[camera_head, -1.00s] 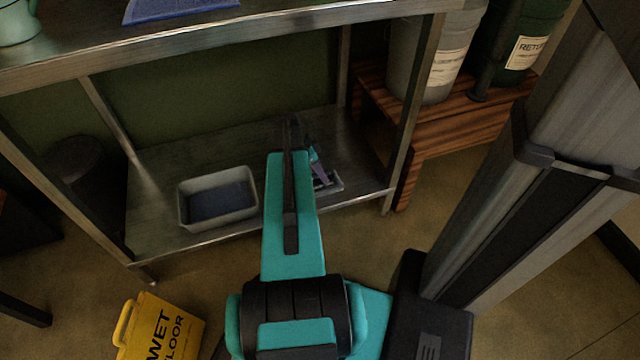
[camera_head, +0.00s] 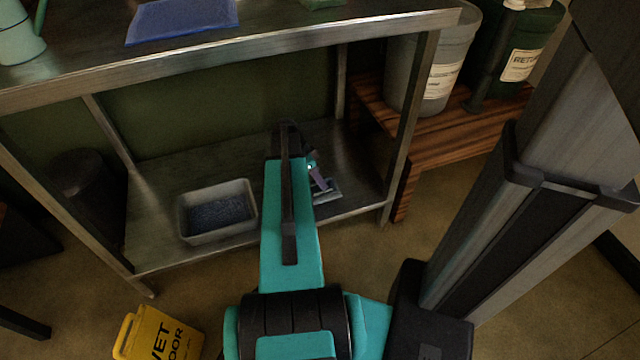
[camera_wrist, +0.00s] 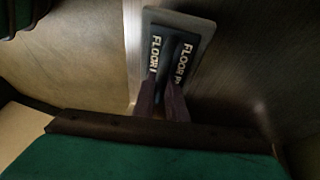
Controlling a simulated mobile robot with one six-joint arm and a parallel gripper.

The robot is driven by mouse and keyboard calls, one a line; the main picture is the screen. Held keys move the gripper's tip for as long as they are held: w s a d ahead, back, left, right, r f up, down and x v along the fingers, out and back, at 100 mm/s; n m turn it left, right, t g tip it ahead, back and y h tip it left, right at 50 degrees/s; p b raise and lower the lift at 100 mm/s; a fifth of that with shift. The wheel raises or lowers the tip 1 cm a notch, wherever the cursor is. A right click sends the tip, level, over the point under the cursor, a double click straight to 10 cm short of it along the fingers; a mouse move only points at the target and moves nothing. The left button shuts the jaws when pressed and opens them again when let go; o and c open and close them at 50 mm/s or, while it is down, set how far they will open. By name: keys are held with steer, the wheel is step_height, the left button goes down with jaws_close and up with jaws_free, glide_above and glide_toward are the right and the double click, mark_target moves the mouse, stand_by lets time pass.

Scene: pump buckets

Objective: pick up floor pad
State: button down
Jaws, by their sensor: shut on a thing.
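The floor pad (camera_wrist: 158,62) is dark with pale "FLOOR" lettering on a grey tray or backing (camera_wrist: 205,25) in the wrist view. In the head view it lies on the lower shelf (camera_head: 160,195), mostly hidden behind my arm, with a grey edge (camera_head: 332,192) showing. My gripper (camera_wrist: 163,88) is shut on the floor pad, its two purple-brown fingers close together at the near end of it. In the head view my gripper (camera_head: 318,178) is partly hidden by my arm. I cannot tell whether the pad is clear of the shelf.
A grey bin (camera_head: 250,222) with dark contents sits on the lower shelf to the left. A shelf leg (camera_head: 408,135) stands to the right, beside a wooden bench (camera_head: 440,150) with containers. A yellow wet floor sign (camera_head: 160,335) is on the floor. The table top (camera_head: 300,40) overhangs the shelf.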

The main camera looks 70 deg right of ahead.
steer(key=w+a+r+p, duration=0.1)
steer(key=w+a, duration=0.1)
steer(key=a, duration=0.5)
steer(key=w+a+r+p, duration=0.1)
steer(key=w+a+p, duration=0.1)
steer(key=a, duration=0.6)
steer(key=shift+w, duration=0.7)
steer(key=shift+r, duration=0.15)
steer(key=shift+r+p, duration=1.15)
steer(key=shift+r, duration=0.25)
steer(key=shift+a, duration=0.1)
